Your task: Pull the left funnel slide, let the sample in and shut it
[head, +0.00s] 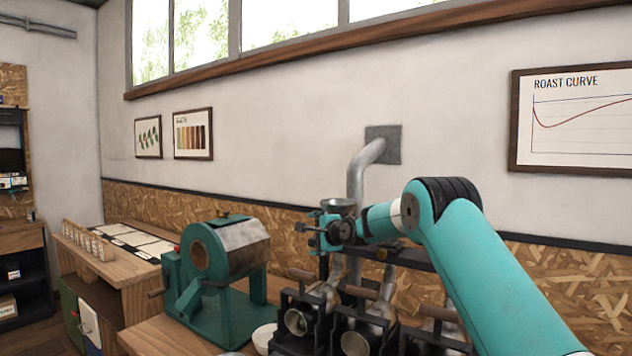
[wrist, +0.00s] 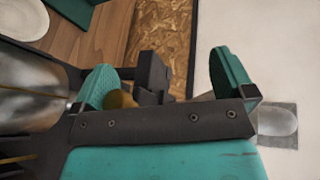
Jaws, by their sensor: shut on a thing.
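A grey metal funnel (head: 340,206) stands above the left end of the black sample roaster rack (head: 425,262). My gripper (head: 318,230) is just in front of and below this funnel. In the wrist view my gripper (wrist: 165,80) has its teal fingers on either side of a brass knob (wrist: 120,98) and a black block (wrist: 150,74). It is shut on the knob, which sits close to the left finger. In the head view my gripper hides this knob and its slide. Another brass knob (head: 383,254) shows to the right. How far the slide is out cannot be told.
A green drum roaster (head: 222,262) stands to the left on the wooden bench. A silver duct (head: 360,172) rises behind my arm. A white bowl (head: 264,337) is near the rack.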

